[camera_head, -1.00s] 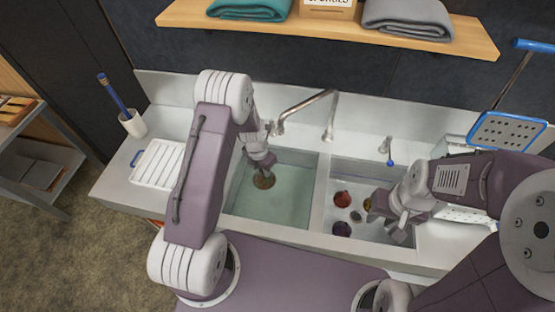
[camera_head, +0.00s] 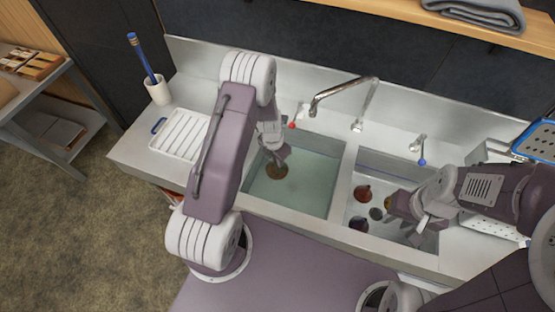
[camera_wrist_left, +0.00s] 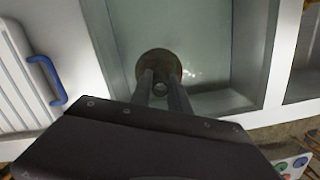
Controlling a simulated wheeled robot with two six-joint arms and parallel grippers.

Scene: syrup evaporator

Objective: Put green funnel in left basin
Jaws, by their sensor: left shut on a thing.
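My left gripper (camera_head: 276,160) points down into the left basin (camera_head: 313,201), which holds greenish water. It is shut on a dark brown, round thing (camera_head: 277,172), low in the basin. In the left wrist view the brown round thing (camera_wrist_left: 172,64) shows beyond the fingers (camera_wrist_left: 161,88), with a small grey round part between them. It looks brown, not green, and I cannot tell whether it is the funnel. No clearly green funnel shows elsewhere. My right gripper (camera_head: 400,211) is over the right basin (camera_head: 350,190), beside an orange-brown thing (camera_head: 387,203); its jaws are unclear.
A red thing (camera_head: 362,193) and a purple thing (camera_head: 359,223) lie in the right basin near its drain (camera_head: 376,213). The tap (camera_head: 345,88) arches behind the basins. A white drying rack (camera_head: 180,135) and a cup with a blue brush (camera_head: 158,90) stand left.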

